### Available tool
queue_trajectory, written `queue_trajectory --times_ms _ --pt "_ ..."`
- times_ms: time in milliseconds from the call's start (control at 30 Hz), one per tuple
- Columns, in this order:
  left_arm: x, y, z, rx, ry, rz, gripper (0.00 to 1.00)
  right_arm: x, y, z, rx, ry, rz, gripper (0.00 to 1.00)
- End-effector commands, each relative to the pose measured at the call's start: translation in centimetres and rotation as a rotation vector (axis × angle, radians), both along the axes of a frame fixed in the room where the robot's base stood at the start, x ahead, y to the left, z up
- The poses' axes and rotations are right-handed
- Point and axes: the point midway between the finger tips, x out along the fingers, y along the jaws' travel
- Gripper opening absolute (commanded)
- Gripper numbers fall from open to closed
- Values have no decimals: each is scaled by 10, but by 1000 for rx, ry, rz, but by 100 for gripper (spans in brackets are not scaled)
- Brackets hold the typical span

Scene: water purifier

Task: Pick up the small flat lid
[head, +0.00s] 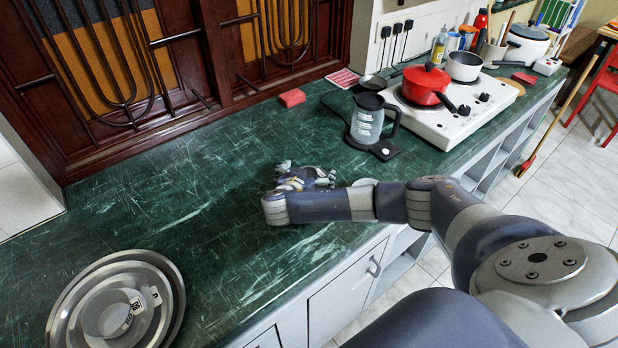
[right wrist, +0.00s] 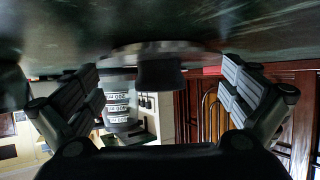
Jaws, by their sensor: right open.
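The right wrist picture is upside down, with the counter along its top. There a flat metallic lid (right wrist: 205,47) with a black knob (right wrist: 160,73) lies on the counter, knob up. My right gripper (right wrist: 164,82) is open, and its fingers stand apart on either side of the knob, apparently without touching it. In the head view my right gripper (head: 305,178) is low over the middle of the green counter. I cannot clearly make out the lid there; the gripper and arm seem to hide it. My left gripper is not in view.
A kettle (head: 367,119) stands on the green counter (head: 170,215) behind and right of my gripper. A white stove (head: 455,115) holds a red pot (head: 426,84). Large round metal pieces (head: 170,275) lie front left. A red block (head: 292,97) lies behind. The counter's left middle is clear.

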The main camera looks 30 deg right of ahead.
Motion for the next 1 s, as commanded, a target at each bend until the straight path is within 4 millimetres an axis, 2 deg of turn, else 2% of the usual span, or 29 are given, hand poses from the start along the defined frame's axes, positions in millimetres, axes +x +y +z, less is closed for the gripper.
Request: queue_trajectory --times_ms 33,67,100,200,667,767,900,1000 --pt "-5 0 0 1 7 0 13 0 0 0 0 0 0 100" --pt "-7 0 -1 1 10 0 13 0 0 0 0 0 0 95" --pt "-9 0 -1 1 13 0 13 0 0 0 0 0 0 86" --pt "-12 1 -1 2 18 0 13 0 0 0 0 0 0 67" --pt "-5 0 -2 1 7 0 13 0 1 5 2 -1 1 67" --pt "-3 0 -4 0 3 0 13 0 1 13 3 -2 0 67" --pt "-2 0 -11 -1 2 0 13 0 1 34 4 -5 -1 67" --pt "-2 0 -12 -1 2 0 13 -18 9 34 3 3 4 67"
